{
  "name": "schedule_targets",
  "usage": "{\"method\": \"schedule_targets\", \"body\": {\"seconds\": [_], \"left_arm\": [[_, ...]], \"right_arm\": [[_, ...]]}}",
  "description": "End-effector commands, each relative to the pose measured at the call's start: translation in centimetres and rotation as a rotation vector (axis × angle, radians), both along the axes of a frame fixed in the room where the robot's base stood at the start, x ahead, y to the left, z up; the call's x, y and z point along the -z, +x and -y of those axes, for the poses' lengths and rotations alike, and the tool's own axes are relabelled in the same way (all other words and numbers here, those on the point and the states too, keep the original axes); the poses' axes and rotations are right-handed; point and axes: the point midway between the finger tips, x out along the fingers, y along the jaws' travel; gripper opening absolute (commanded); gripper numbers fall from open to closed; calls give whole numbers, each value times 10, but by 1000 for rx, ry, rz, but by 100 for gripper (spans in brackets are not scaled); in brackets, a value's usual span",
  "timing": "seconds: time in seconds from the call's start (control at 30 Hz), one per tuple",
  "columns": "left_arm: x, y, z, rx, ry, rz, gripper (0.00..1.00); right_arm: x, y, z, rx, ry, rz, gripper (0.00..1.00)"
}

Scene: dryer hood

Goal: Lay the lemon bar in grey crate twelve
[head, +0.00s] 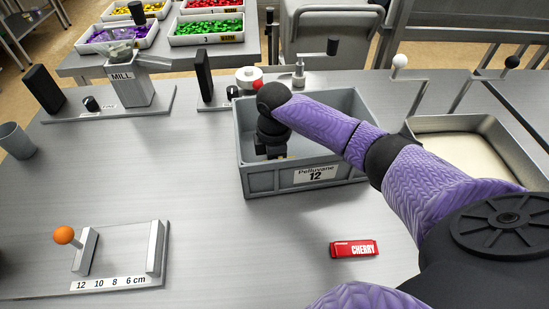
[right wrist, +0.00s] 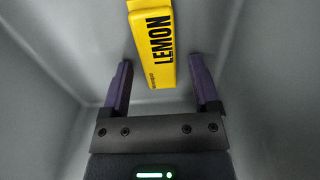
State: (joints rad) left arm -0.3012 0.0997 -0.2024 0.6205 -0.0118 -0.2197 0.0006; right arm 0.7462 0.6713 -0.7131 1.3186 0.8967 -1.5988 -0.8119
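The grey crate (head: 316,176), labelled Pelluvane 12, stands on the table right of centre. My right gripper (head: 270,150) reaches down inside its left part, and its fingertips are hard to make out in the head view. In the right wrist view the yellow lemon bar (right wrist: 154,45) lies inside the grey crate walls, just ahead of my gripper (right wrist: 160,85). The two fingers are spread, with a visible gap between each finger and the bar. In the head view the bar is mostly hidden behind my gripper and the crate wall. My left gripper is not in view.
A red cherry bar (head: 354,248) lies in front of the crate. A metal tray (head: 480,125) stands to the right. A mill (head: 130,82) and a black-panelled stand (head: 204,75) are behind left. A gauge block (head: 115,265) sits front left. The table's middle left is clear.

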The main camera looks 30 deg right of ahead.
Motion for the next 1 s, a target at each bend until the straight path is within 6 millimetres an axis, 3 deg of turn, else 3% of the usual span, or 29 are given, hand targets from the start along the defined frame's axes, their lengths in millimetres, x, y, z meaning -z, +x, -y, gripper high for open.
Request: {"method": "schedule_targets", "body": {"seconds": [0.17, 0.27, 0.5, 0.7, 1.0], "left_arm": [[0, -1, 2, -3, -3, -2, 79], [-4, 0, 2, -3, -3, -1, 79], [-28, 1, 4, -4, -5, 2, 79], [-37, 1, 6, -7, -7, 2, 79], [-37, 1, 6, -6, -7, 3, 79]], "right_arm": [[-1, 0, 0, 0, 0, 0, 78], [-11, 1, 0, 0, 0, 3, 78], [-80, 1, 0, -1, 0, 5, 78], [-117, 1, 0, 1, 0, 2, 78], [-123, 0, 0, 1, 1, -1, 78]]}}
